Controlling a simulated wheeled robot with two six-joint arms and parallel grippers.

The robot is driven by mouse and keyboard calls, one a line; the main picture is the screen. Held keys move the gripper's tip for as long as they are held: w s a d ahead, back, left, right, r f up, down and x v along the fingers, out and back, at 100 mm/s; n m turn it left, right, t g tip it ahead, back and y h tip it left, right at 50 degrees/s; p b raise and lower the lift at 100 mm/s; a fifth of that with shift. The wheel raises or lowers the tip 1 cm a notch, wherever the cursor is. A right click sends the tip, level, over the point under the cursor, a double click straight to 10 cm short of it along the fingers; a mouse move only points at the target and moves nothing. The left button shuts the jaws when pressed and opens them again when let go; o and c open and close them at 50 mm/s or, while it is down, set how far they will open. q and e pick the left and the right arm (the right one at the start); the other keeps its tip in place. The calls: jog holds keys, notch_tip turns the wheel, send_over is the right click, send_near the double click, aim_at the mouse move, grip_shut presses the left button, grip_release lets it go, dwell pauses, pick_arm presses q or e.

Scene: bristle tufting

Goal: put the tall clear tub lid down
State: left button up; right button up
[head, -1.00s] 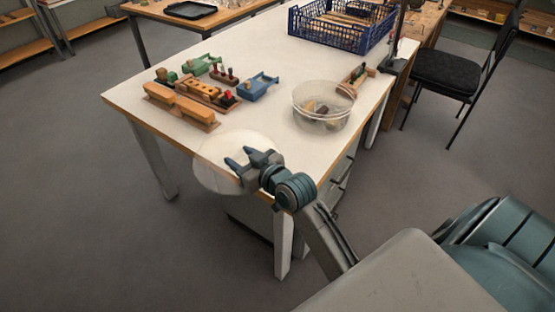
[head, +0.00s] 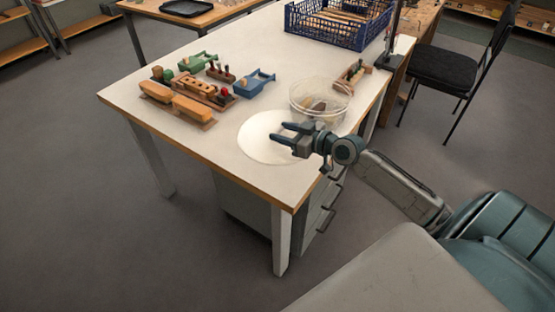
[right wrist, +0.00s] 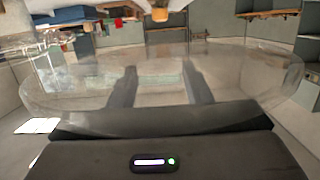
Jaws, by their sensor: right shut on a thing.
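The round clear tub lid (head: 258,145) is a pale, see-through disc over the front right part of the white table. My right gripper (head: 286,134) is shut on its right side. I cannot tell whether the lid touches the table top. In the right wrist view the lid (right wrist: 70,95) spreads across the picture, and the two fingers of the right gripper (right wrist: 158,88) show through it. The clear tub (head: 312,108) stands behind the gripper, uncovered at the top, with small brown and dark pieces in it. My left gripper is not in view.
On the table (head: 185,140), wooden brush blocks (head: 192,107), a green tool (head: 197,62) and a blue tool (head: 254,84) stand at left. A blue crate (head: 335,30) is at the back. The table's front corner is bare. A black chair (head: 442,68) stands at right.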

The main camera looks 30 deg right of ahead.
notch_tip(320, 180, down, 4)
jog(key=shift+f+b, duration=0.25)
jog(key=shift+b, duration=0.2)
notch_tip(320, 180, down, 5)
jog(key=shift+r+b, duration=0.1)
jog(key=shift+b, duration=0.55)
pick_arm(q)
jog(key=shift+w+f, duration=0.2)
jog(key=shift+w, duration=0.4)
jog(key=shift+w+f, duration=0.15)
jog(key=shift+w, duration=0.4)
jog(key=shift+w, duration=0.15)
pick_arm(e)
jog(key=shift+f, duration=0.2)
jog(key=shift+f, duration=0.15)
jog(key=o, duration=0.9)
jog(key=shift+o, duration=0.7)
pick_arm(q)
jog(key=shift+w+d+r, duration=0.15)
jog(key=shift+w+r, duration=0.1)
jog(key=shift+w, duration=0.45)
